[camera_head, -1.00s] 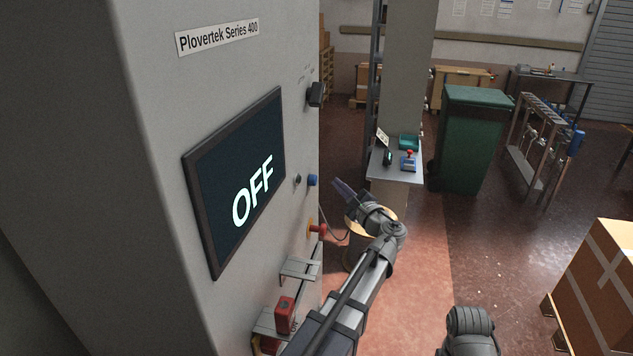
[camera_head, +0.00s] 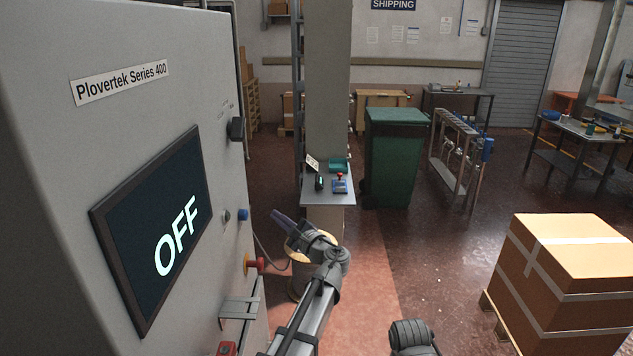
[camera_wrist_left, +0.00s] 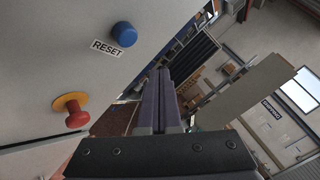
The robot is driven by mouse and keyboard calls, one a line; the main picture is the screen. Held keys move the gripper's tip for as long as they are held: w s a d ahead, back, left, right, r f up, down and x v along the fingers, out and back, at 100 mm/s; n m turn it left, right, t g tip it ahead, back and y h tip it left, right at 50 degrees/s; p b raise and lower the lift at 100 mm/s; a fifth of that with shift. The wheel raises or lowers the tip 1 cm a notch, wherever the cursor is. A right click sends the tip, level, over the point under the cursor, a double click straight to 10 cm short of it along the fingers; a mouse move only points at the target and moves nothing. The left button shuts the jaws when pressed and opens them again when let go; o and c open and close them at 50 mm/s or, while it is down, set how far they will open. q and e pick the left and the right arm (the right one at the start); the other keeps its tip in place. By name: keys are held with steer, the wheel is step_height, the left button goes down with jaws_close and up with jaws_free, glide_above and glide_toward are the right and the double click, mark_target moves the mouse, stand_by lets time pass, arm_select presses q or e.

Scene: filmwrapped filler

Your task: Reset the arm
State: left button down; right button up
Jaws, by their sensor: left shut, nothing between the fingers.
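My left gripper (camera_head: 284,221) is shut and empty, in front of the grey machine's right edge. It also shows in the left wrist view (camera_wrist_left: 162,80), with its fingers together. The machine (camera_head: 60,150) carries a dark screen (camera_head: 160,235) reading "OFF". A blue button (camera_head: 243,215) sits on its side face and shows in the left wrist view (camera_wrist_left: 124,34) beside a "RESET" label (camera_wrist_left: 106,47). The gripper is apart from the button, to the right of it in the head view. My right gripper is out of view.
A red emergency knob (camera_head: 254,264) on a yellow base sticks out below the blue button. A taped carton (camera_head: 560,260) stands at right. A green bin (camera_head: 394,160) and a small shelf table (camera_head: 328,193) are behind.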

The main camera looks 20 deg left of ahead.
arm_select(q)
steer(key=s+d+f+n+g+h+b, duration=0.2)
steer(key=s+d+f, duration=0.15)
steer(key=f, duration=0.35)
steer(key=s+d+f+n+g+h+b, duration=0.1)
steer(key=s+d+f+n+h+b, duration=0.15)
steer(key=s+f, duration=0.35)
steer(key=s+d+f+n+g+h+b, duration=0.1)
steer(key=s+d+f+n+g+h, duration=0.2)
steer(key=f, duration=0.5)
steer(key=s+d+f+n+g+h+b, duration=0.1)
steer(key=s+d+f+g+h+b, duration=0.1)
steer(key=s+d+f, duration=0.4)
steer(key=s+d+f+n+g+h+b, duration=0.1)
steer(key=s+d+f+h, duration=0.4)
steer(key=s+d, duration=0.5)
steer(key=shift+d+f+n+g+b, duration=0.4)
steer(key=shift+d+f+n+b, duration=0.15)
steer(key=shift+d, duration=0.2)
steer(key=c, duration=1.5)
jaws_free()
steer(key=shift+w+h, duration=0.1)
steer(key=shift+h, duration=0.15)
